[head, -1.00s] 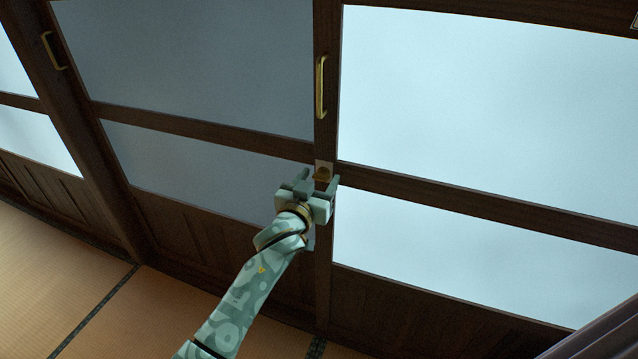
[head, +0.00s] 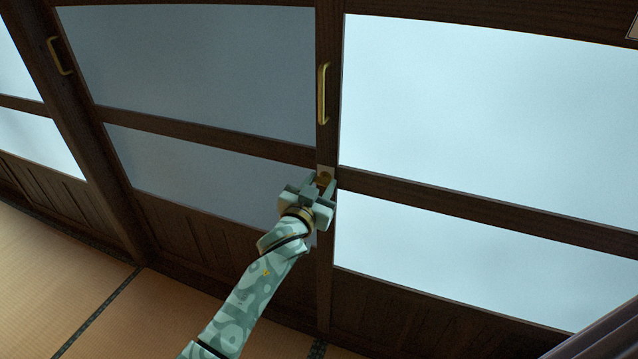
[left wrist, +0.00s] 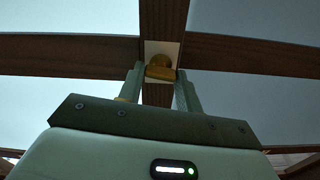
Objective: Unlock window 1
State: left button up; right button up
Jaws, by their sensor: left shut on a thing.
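The window lock is a small brass latch (head: 325,177) on a pale plate. It sits on the dark upright post below a long brass handle (head: 322,93). In the left wrist view the brass latch (left wrist: 160,68) shows between my fingertips, with its pale plate (left wrist: 153,47) behind it. My left gripper (head: 321,184) reaches up to the lock from below, one finger on each side, and is shut on the latch. The fingers also show in the left wrist view (left wrist: 159,76). The latch's lower part is partly hidden by the gripper. My right gripper is not in view.
Sliding panels with dark wooden frames fill the view. A bright pane (head: 480,125) is on the right and a greyer pane (head: 200,75) on the left. Another brass handle (head: 58,57) is at far left. Tatami floor (head: 50,255) is clear at lower left.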

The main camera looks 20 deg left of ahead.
pick_arm(q)
jog(key=shift+d+r+m+p, duration=0.15)
jog(key=shift+m+p, duration=0.2)
jog(key=shift+m, duration=0.55)
jog(key=m, duration=0.2)
jog(key=shift+m+p, duration=0.4)
jog(key=m, duration=0.3)
jog(key=shift+f+m, duration=0.2)
jog(key=shift+m, duration=0.1)
jog(key=m, duration=0.5)
jog(key=shift+f+p, duration=0.1)
jog(key=shift+p, duration=0.2)
jog(key=shift+m, duration=1)
jog(key=shift+f+m, duration=0.1)
jog(key=shift+m, duration=0.3)
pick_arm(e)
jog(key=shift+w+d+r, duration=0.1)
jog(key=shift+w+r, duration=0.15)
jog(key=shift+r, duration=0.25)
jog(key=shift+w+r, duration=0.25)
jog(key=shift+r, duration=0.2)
pick_arm(q)
jog(key=o, duration=1)
jog(key=shift+d, duration=0.1)
